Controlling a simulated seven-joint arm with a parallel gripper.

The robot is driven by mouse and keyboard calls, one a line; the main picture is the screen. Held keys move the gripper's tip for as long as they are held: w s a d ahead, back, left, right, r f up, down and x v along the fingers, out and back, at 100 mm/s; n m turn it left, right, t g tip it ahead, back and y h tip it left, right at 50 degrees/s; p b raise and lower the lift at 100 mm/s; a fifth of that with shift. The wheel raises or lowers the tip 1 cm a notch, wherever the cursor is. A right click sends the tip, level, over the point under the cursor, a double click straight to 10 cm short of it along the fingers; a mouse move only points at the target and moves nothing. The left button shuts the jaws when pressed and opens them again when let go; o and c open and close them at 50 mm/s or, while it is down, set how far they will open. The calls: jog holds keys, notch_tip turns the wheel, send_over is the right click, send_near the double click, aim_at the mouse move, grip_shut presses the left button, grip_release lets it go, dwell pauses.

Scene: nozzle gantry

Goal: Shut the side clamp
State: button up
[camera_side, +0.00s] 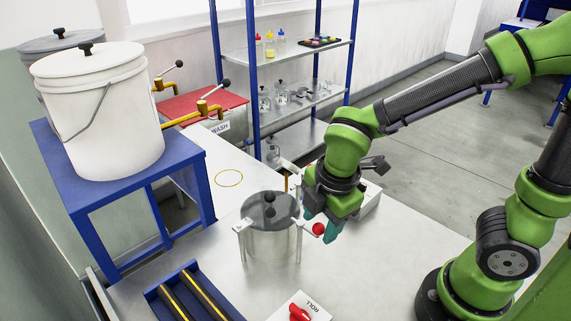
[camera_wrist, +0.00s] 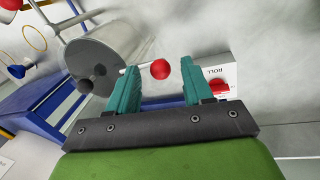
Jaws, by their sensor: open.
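A cylindrical pot (camera_side: 270,240) with a grey lid (camera_side: 266,209) stands on the metal bench, with pale clamp brackets at its rim. A clamp lever with a red ball knob (camera_side: 318,229) sticks out from its right side. The knob also shows in the wrist view (camera_wrist: 160,68), at the end of a thin pale rod. My gripper (camera_side: 323,224) has teal fingers and is open beside the pot. In the wrist view, the knob appears between the two fingertips (camera_wrist: 158,75); whether either finger touches it I cannot tell.
A box marked ROLL with a red lever (camera_side: 299,312) sits at the front edge. A white bucket (camera_side: 98,115) stands on a blue stand at left.

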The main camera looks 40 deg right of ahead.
jog(key=s+r, duration=0.3)
jog(key=r, duration=1.3)
jog(key=shift+a, duration=0.3)
jog(key=d+f+m+t+y, duration=0.1)
jog(key=d+m, duration=0.3)
jog(key=m, duration=0.6)
jog(key=d+f+m+t+y, duration=0.1)
jog(key=d+f+m+t, duration=0.3)
jog(key=m, duration=0.6)
jog(key=shift+d+f, duration=0.15)
jog(key=shift+d, duration=0.55)
